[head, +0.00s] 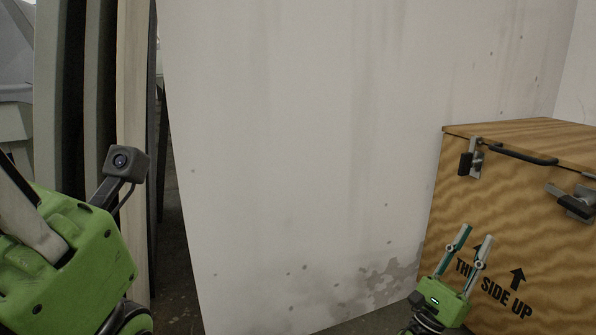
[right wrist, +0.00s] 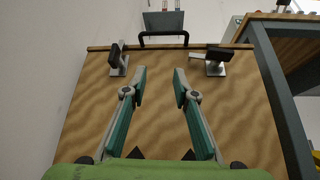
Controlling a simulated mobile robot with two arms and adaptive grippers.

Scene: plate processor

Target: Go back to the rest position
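My right gripper (head: 477,233) is low at the right in the head view, in front of a wooden crate. Its two fingers point up and are apart, with nothing between them. In the right wrist view the right gripper (right wrist: 160,72) is also open and empty, with the crate's front behind the fingers. At the left edge of the head view is the green housing of my left gripper (head: 75,255), with a small camera on a stalk. Its fingertips are out of frame, so its opening cannot be told.
The wooden crate (head: 508,238) has metal latches, a dark handle (head: 520,155) and "THIS SIDE UP" markings. A stained pale wall panel (head: 330,140) fills the middle. Upright boards (head: 132,130) stand at left. A table with a metal leg (right wrist: 280,95) is at right in the wrist view.

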